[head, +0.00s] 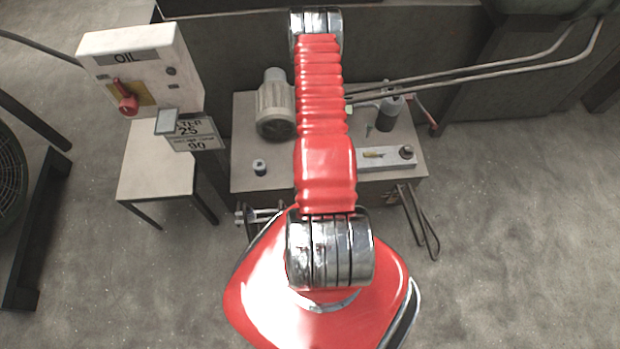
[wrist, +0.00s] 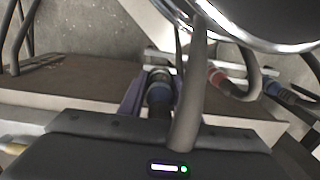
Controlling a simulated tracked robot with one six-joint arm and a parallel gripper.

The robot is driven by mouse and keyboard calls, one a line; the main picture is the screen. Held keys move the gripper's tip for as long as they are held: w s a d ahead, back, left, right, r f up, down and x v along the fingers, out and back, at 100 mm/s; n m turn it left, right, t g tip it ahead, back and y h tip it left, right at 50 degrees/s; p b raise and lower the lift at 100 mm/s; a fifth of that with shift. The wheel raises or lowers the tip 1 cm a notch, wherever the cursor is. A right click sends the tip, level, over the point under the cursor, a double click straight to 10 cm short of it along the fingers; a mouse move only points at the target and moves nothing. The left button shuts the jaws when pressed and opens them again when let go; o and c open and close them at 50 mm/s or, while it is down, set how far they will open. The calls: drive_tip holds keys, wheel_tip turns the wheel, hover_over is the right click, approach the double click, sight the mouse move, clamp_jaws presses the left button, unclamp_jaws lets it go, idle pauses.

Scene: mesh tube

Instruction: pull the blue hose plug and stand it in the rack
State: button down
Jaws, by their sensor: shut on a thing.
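In the wrist view a dark hose plug with a blue band (wrist: 158,93) stands between the purple fingers of my gripper (wrist: 155,88). The fingers are shut on it. A grey hose (wrist: 187,120) passes close in front of it. I cannot tell whether the plug's far end sits in a socket. A red-banded plug (wrist: 216,78) and another blue-banded plug (wrist: 278,91) are to the right, with hoses bending away. In the head view my arm hides the gripper and the held plug. I cannot make out the rack for certain in either view.
In the head view a grey-brown table (head: 245,183) carries a motor-like cylinder (head: 275,108), a small jar (head: 259,167), a bottle (head: 391,112) and a pale block (head: 375,160). Dark hoses (head: 418,222) hang at its right front. An oil control box (head: 130,65) stands left. The floor right is clear.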

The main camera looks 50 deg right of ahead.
drive_tip(key=shift+f, duration=0.1)
drive_tip(key=shift+f, duration=3)
drive_tip(key=shift+a+f, duration=0.1)
drive_tip(key=shift+f, duration=1.6)
idle(2.2)
drive_tip(key=c, duration=1.2)
unclamp_jaws()
drive_tip(key=shift+r, duration=0.1)
